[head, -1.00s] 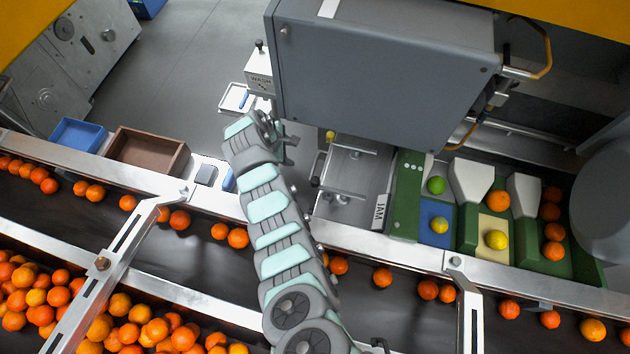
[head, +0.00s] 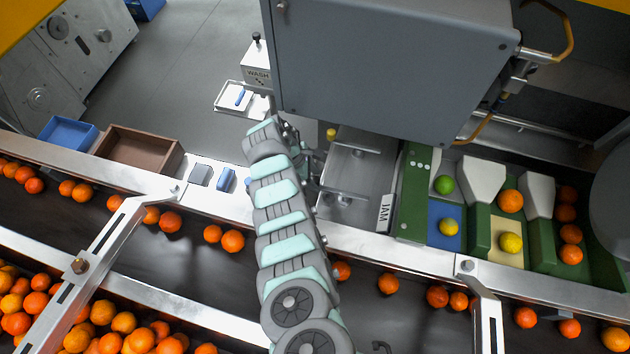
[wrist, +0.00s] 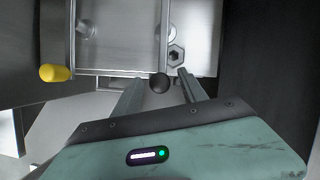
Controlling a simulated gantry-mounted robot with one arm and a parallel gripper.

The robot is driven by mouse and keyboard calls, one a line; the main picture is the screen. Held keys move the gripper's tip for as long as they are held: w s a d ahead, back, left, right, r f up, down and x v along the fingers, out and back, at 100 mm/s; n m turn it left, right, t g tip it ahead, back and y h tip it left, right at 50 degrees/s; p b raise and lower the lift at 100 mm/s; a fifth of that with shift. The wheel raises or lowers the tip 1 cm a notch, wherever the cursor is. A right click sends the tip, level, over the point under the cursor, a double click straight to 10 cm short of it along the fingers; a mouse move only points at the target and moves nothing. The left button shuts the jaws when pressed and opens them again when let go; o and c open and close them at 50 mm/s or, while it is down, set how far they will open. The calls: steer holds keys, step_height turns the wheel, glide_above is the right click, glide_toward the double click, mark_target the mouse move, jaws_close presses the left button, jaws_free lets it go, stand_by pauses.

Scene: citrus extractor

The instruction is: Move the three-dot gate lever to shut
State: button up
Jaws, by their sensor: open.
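My gripper (wrist: 158,82) is open in the wrist view, its two grey fingers pointing up the picture. A round black knob (wrist: 160,83) shows between the fingers; I cannot tell whether either finger touches it. A yellow knob (wrist: 56,73) is left of the fingers, at the edge of a metal tray (wrist: 115,40). In the head view my gripper (head: 296,146) is beside the tray (head: 352,178), partly hidden by my arm. The yellow knob (head: 331,133) is at the tray's back edge. No three-dot mark is readable on either knob.
The large grey housing (head: 390,60) overhangs the tray. A JAM plate (head: 385,213) and green fruit lanes (head: 412,200) stand right of it. The WASH box (head: 257,73) with its small tray is behind my arm. Belts with oranges run in front.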

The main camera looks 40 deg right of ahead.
steer(key=shift+d+f, duration=0.15)
steer(key=shift+f, duration=0.3)
steer(key=shift+c, duration=0.5)
steer(key=shift+s, duration=0.1)
jaws_close()
stand_by(0.5)
